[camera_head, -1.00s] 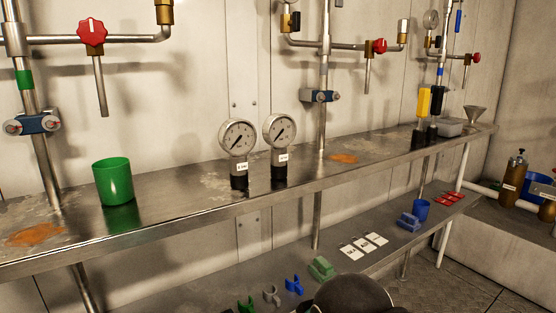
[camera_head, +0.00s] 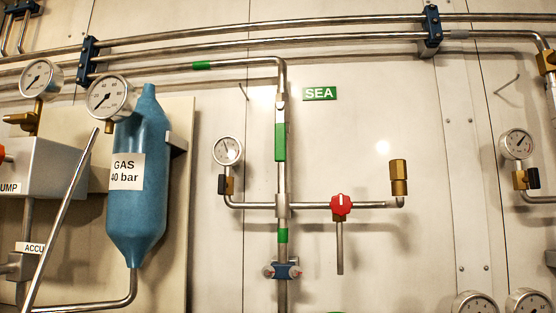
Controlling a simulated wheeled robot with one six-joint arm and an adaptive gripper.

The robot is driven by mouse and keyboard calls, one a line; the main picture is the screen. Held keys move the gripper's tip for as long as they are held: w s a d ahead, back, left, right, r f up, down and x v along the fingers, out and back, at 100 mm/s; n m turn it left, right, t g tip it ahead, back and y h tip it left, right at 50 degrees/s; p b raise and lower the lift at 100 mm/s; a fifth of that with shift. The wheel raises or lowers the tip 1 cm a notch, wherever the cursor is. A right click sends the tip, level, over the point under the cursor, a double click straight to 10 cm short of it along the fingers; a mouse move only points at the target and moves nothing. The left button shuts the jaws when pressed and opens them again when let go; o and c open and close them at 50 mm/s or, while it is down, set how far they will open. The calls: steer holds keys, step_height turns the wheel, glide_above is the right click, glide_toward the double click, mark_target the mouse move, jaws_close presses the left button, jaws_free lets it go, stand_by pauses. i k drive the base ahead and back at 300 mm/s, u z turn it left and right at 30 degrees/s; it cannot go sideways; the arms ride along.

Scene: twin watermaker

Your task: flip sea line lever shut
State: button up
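The green SEA label (camera_head: 320,93) is on the wall, right of a vertical steel pipe with green bands (camera_head: 281,142). A branch crosses this pipe, with a red knob (camera_head: 341,205) on its right arm and a short pipe (camera_head: 340,248) hanging straight down below the knob. A brass fitting (camera_head: 399,178) stands upright at the branch's right end. On the left arm are a round gauge (camera_head: 227,151) and a small brass fitting with a black part (camera_head: 225,184). I cannot tell which part is the lever or its setting. My gripper is not in view.
A blue GAS bottle (camera_head: 139,185) and a loose-ended slanted rod (camera_head: 62,215) are at the left. Horizontal pipes (camera_head: 340,27) run along the top. Another gauge (camera_head: 517,144) is at the right. The wall between is clear.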

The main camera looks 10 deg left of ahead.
mark_target(280, 125)
steer(key=u, duration=0.95)
